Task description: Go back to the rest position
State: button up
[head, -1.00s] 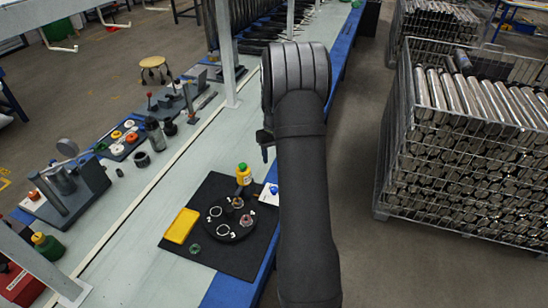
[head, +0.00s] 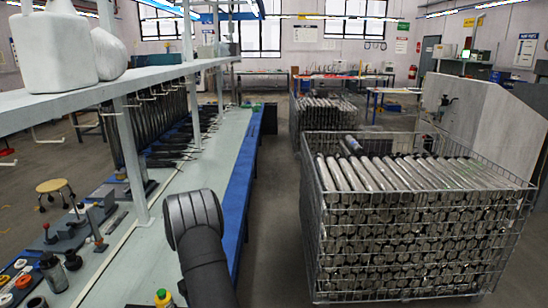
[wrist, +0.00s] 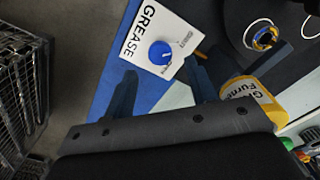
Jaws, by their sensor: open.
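My arm (head: 200,245) reaches up over the bench from the bottom of the head view; its gripper does not show there. In the wrist view my gripper (wrist: 163,76) is open, with its two dark blue fingers apart and nothing seen held between them. Past the fingertips lies a white GREASE card or box (wrist: 178,22) with a round blue piece (wrist: 160,52) on it. A yellow labelled bottle (wrist: 253,99) stands to the right of the right finger. A dark round fixture with rings (wrist: 264,38) is at the upper right.
The bench (head: 128,250) runs along the left, under a white shelf (head: 110,84) on posts. Wire cages of metal tubes (head: 415,220) stand across an aisle to the right.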

jog(key=shift+f, duration=2.35)
jog(key=shift+r, duration=0.15)
